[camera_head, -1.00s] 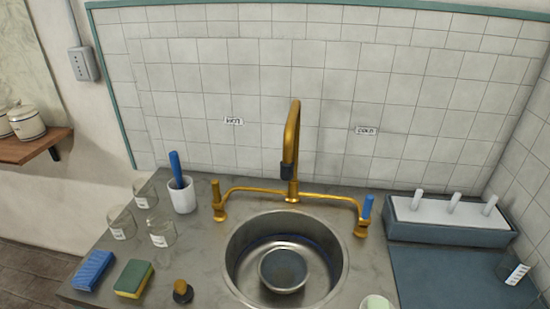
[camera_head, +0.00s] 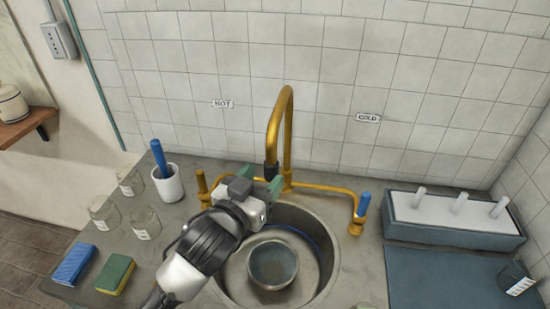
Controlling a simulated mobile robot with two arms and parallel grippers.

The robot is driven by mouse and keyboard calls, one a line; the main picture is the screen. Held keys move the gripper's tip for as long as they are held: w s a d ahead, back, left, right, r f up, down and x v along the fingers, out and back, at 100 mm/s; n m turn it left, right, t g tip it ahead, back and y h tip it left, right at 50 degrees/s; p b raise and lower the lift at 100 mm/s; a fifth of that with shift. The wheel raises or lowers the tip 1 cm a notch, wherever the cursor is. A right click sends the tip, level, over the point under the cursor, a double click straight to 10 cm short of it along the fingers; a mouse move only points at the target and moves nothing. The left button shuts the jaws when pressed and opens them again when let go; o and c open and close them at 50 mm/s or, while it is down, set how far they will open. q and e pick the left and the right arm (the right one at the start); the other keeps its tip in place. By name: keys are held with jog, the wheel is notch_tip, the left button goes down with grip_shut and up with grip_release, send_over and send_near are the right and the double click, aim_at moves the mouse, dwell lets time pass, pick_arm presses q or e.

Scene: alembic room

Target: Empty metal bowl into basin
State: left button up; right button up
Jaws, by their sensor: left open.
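The metal bowl (camera_head: 273,264) sits upright inside the round metal basin (camera_head: 327,286), under the brass faucet (camera_head: 281,125). The bowl looks dark inside, and I cannot tell what it holds. My left gripper (camera_head: 260,180) reaches in from the lower left, over the basin's back left rim. It is open, with its two greenish fingers apart near the faucet's base, above and behind the bowl. It is not touching the bowl. My right gripper is not in view.
A blue-handled brush stands in a white cup (camera_head: 167,184), near several glass jars (camera_head: 143,222). A blue sponge (camera_head: 74,264) and a green-yellow sponge (camera_head: 116,274) lie at left. A drying rack (camera_head: 452,222) and blue mat (camera_head: 440,279) are at right.

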aim_at(267, 173)
pick_arm(q)
jog(key=x, duration=0.5)
jog(key=shift+p, duration=0.4)
jog(key=shift+w+d+f, duration=0.1)
jog(key=shift+w+d, duration=0.1)
jog(key=shift+w, duration=0.2)
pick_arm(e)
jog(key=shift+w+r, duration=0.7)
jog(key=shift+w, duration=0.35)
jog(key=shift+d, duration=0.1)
pick_arm(q)
jog(key=shift+c, duration=0.9)
jog(key=shift+a, duration=0.1)
grip_shut()
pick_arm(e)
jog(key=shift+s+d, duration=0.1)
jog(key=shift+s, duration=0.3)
